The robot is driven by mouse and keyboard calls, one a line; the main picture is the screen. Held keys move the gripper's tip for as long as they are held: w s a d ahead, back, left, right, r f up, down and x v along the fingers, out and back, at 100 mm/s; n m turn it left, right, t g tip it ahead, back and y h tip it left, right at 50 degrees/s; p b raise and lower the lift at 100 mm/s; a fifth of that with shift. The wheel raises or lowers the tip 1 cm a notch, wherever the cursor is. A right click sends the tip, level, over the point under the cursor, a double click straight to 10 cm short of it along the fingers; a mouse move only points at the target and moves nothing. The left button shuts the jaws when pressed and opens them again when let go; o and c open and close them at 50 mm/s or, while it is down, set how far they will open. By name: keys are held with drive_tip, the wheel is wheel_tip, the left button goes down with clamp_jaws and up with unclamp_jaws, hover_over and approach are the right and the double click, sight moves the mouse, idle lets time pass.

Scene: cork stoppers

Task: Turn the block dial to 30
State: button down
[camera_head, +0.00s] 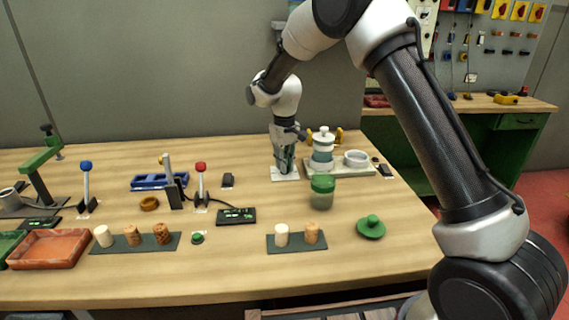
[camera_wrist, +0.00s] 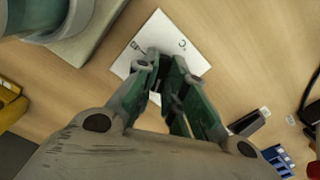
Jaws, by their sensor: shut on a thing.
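The block dial's white plate (camera_head: 290,178) lies flat on the bench, left of the grey base with the white canister. In the wrist view the plate (camera_wrist: 150,32) shows small dark marks near its corners, too small to read. My gripper (camera_head: 284,167) points down over the plate. In the wrist view my gripper (camera_wrist: 165,66) has its green-padded fingers shut around the dial's block at the plate's middle. The block is mostly hidden between the fingers, so its angle and setting cannot be read.
The white canister (camera_head: 322,149) stands close on the right. A small black box (camera_head: 228,180) and a red-knobbed lever (camera_head: 201,178) are to the left. A display box (camera_head: 236,217) lies nearer the front. Bare bench lies between them.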

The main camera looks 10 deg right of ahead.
drive_tip(key=m, duration=0.5)
idle(0.6)
drive_tip(key=c, duration=1.5)
unclamp_jaws()
wheel_tip(320, 180, up, 12)
